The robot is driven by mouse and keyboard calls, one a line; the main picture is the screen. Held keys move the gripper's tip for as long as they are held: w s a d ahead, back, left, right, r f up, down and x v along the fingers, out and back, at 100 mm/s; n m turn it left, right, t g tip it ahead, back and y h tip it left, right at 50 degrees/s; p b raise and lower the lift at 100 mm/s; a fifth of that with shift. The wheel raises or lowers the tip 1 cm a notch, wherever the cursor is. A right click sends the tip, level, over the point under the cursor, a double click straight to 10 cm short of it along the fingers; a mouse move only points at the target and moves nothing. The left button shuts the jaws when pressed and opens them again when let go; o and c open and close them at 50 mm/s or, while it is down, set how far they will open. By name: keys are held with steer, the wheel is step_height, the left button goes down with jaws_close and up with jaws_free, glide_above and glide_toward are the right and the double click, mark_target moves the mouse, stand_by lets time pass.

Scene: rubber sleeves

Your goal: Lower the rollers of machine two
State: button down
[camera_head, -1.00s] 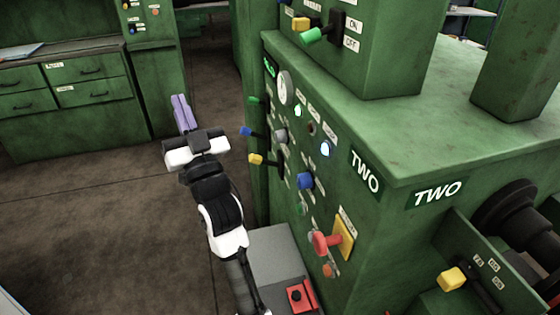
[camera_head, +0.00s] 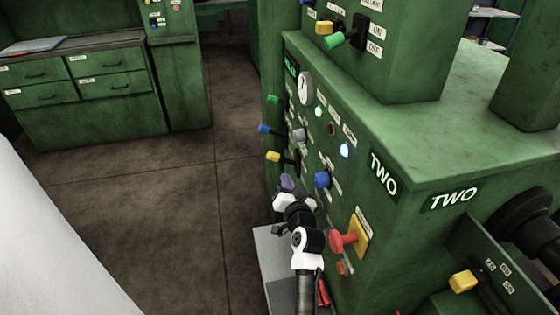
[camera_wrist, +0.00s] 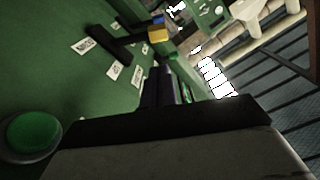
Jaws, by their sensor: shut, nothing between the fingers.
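Machine two (camera_head: 384,174) is the green cabinet on the right, marked TWO on two faces. Its side panel carries three levers with a green knob (camera_head: 273,98), a blue knob (camera_head: 263,128) and a yellow knob (camera_head: 272,157). My gripper (camera_head: 287,184) is shut and empty, below the yellow knob in the head view. In the wrist view its dark fingers (camera_wrist: 168,86) point along the panel, and the yellow knob (camera_wrist: 158,33) on its black lever lies ahead, apart from them. The blue knob (camera_wrist: 157,19) shows behind it. Lever labels are too small to read.
A blue knob (camera_head: 322,180) and a red handle on a yellow plate (camera_head: 359,240) stick out near my arm. A green button (camera_wrist: 33,134) is close in the wrist view. Pale cylinders (camera_wrist: 265,35) lie beyond. Open floor (camera_head: 150,215) is left of the machine.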

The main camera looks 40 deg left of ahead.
steer(key=p, duration=0.2)
glide_toward(275, 156)
steer(key=x, duration=0.5)
steer(key=shift+w+a+r, duration=0.35)
steer(key=shift+w+a, duration=0.05)
steer(key=shift+w, duration=0.35)
steer(key=shift+s+f+b, duration=0.1)
steer(key=shift+f+b, duration=0.05)
steer(key=shift+b, duration=0.15)
steer(key=shift+a+f+n+b, duration=0.15)
steer(key=shift+n+b, duration=0.2)
steer(key=shift+n, duration=0.05)
